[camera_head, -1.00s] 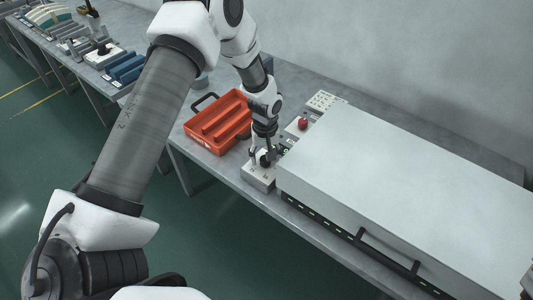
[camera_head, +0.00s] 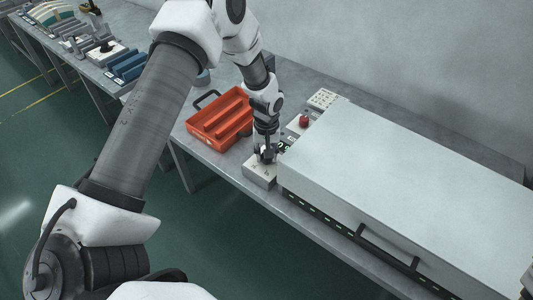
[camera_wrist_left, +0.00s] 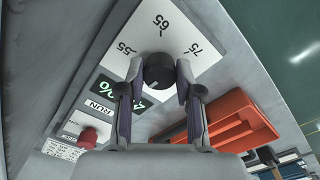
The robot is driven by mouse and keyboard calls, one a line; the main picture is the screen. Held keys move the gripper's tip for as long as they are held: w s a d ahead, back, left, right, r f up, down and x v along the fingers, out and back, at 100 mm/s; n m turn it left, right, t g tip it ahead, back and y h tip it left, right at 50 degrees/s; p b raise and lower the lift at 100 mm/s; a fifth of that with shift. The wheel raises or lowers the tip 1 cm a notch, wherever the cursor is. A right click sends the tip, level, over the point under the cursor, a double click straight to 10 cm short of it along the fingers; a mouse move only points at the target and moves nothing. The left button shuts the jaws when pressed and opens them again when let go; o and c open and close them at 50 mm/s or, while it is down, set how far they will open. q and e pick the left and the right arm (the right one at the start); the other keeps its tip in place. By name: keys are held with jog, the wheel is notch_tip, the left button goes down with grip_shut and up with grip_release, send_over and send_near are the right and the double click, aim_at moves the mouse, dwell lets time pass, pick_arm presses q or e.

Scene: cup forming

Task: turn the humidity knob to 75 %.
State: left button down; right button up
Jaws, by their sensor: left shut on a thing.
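The humidity knob (camera_wrist_left: 159,71) is a round black knob on a pale dial plate (camera_wrist_left: 172,28) in the left wrist view. Printed numbers 55, 65 and 75 show around it. My left gripper (camera_wrist_left: 160,74) has one finger on each side of the knob and is shut on it. In the head view, my left gripper (camera_head: 266,155) reaches down onto the grey control box (camera_head: 260,174) and hides the knob. My right gripper is not in view.
An orange-red tray (camera_head: 218,120) stands on the bench left of the control box. A red button (camera_head: 304,121) sits behind it. A large pale machine cover (camera_head: 400,175) fills the bench to the right. Blue blocks (camera_head: 126,68) lie on the far-left bench.

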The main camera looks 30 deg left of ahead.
pick_arm(q)
jog(key=m, duration=0.5)
jog(key=shift+f, duration=0.15)
jog(key=m, duration=0.5)
jog(key=shift+s+b, duration=0.1)
jog(key=shift+b, duration=0.2)
jog(key=m, duration=0.5)
jog(key=m+b, duration=0.1)
jog(key=m, duration=0.4)
jog(key=shift+f, duration=0.1)
jog(key=m, duration=1)
jog(key=shift+b, duration=0.4)
jog(key=m, duration=0.5)
jog(key=shift+m, duration=0.4)
jog(key=m, duration=0.5)
jog(key=shift+b, duration=0.3)
